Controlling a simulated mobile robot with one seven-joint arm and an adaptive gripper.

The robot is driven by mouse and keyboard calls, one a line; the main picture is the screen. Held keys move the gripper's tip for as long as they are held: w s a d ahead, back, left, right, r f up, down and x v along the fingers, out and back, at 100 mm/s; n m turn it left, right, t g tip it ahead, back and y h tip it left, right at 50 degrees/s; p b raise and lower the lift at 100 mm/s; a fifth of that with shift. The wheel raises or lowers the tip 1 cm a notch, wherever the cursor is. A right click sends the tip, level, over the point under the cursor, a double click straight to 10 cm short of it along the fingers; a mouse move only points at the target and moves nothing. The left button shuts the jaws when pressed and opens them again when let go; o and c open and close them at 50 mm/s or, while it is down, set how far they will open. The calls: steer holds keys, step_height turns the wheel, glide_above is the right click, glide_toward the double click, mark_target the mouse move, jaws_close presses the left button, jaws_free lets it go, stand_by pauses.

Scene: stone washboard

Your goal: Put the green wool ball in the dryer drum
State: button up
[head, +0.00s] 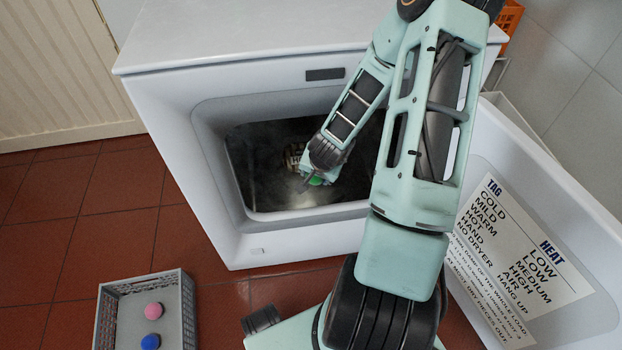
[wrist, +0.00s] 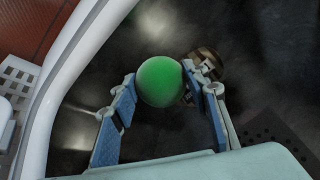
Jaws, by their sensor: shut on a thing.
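The green wool ball (wrist: 160,82) is held between the two blue-padded fingers of my gripper (wrist: 158,86), near their tips. In the head view, the green ball (head: 317,181) shows small below my gripper (head: 318,176), partly hidden by it. My gripper reaches through the dryer's front opening. The dryer drum (head: 255,165) is a dark metal hollow around and beyond the ball. My arm hides the right part of the opening. A brown checked item (wrist: 208,66) lies in the drum behind the right fingertip; it also shows in the head view (head: 293,155).
The dryer's pale rim (wrist: 62,75) curves left of my gripper. The open door (head: 540,230), with a printed tag-and-heat chart, stands at the right. A grey crate (head: 105,318) on the red tile floor holds a pink ball (head: 154,310) and a blue ball (head: 150,341).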

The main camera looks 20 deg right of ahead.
step_height(320, 180, down, 8)
steer(key=b, duration=0.3)
steer(key=shift+f, duration=0.15)
steer(key=shift+f, duration=0.25)
steer(key=o, duration=1.1)
steer(key=shift+s, duration=0.1)
steer(key=shift+r, duration=0.15)
steer(key=shift+r, duration=0.3)
steer(key=p+v, duration=0.4)
steer(key=v, duration=0.7)
steer(key=shift+s+a+r, duration=0.15)
steer(key=shift+s+r, duration=0.1)
